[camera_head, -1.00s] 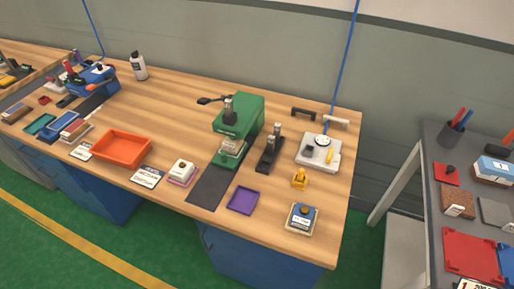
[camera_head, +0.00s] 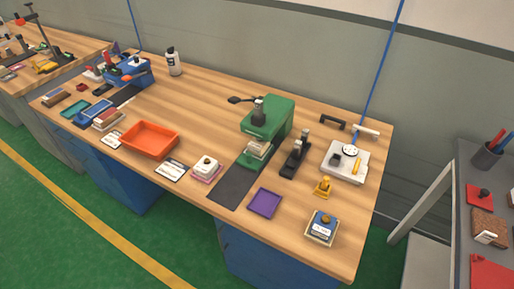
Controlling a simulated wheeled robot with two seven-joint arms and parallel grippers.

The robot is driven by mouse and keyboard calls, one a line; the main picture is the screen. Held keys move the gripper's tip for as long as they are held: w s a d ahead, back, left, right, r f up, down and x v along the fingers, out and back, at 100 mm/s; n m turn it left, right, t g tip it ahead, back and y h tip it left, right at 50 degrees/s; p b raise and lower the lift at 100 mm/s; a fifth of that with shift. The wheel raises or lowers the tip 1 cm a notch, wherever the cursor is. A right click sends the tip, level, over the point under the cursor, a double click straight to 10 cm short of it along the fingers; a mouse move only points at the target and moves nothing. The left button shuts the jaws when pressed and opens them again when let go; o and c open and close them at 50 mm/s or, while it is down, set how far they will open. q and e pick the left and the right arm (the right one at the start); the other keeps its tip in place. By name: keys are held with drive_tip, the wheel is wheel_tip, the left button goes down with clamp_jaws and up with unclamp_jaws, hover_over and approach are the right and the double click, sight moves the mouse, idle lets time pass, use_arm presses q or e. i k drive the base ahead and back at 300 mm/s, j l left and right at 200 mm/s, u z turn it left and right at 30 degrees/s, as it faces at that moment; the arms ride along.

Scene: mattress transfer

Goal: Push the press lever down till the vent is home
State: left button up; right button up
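A green press (camera_head: 270,117) stands on the wooden workbench, right of the middle of the view. Its lever (camera_head: 241,99) sticks out to the left with a black knob at its end. A dark ram (camera_head: 258,112) hangs at the front of the press. Below it a small light-coloured block (camera_head: 258,149) sits at the press's base; I cannot tell whether this is the vent or how it is seated. Neither of my grippers is in view.
A dark mat (camera_head: 234,186) lies in front of the press. A black stapler-like tool (camera_head: 296,155) and a white scale-like device (camera_head: 346,161) stand to its right. An orange tray (camera_head: 149,139) and a purple tray (camera_head: 264,203) lie on the bench. Bare wood lies left of the press.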

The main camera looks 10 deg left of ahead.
sight(235, 100)
drive_tip(key=j+z, duration=0.25)
drive_tip(key=z, duration=0.15)
drive_tip(key=j+z, duration=0.2)
drive_tip(key=z, duration=0.15)
drive_tip(key=k+j+z, duration=0.15)
drive_tip(key=z, duration=0.25)
drive_tip(key=k+j+z, duration=0.1)
drive_tip(key=z, duration=0.3)
drive_tip(key=k+j+z, duration=0.35)
drive_tip(key=k+j, duration=0.85)
